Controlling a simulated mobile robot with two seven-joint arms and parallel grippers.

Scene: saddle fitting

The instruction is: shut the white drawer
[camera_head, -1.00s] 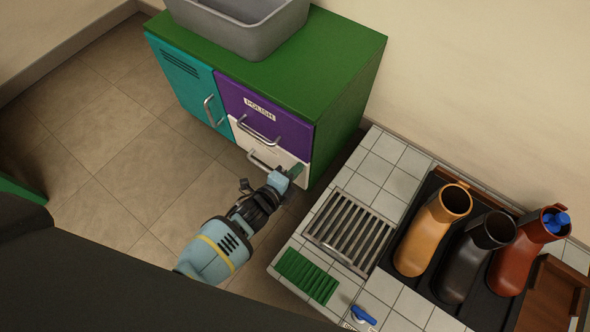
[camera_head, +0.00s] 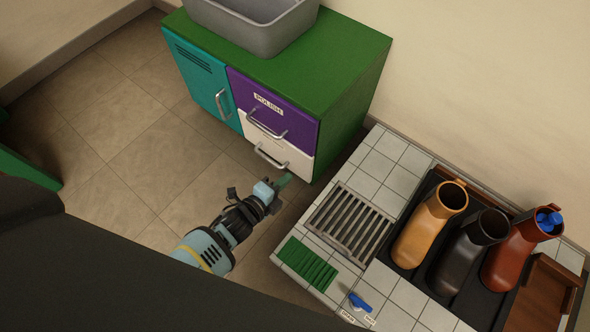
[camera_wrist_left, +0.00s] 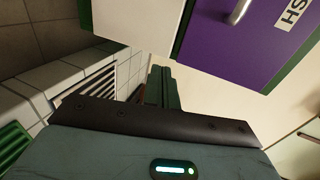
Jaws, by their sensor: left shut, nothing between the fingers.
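The white drawer (camera_head: 287,158) is the low drawer under the purple one in the green cabinet, with a silver bar handle (camera_head: 270,158). Its front looks flush, or nearly so, with the purple front above. In the left wrist view the white front (camera_wrist_left: 135,22) is at the top, beside the purple one. My left gripper (camera_head: 284,181) is in front of the drawer's lower right part, apart from it as far as I can see. Its fingers (camera_wrist_left: 165,88) are shut and empty. My right gripper is not in view.
The purple drawer (camera_head: 270,112) and teal door (camera_head: 203,80) look shut. A grey bin (camera_head: 258,25) stands on the cabinet. Floor (camera_head: 150,140) is clear left of my arm.

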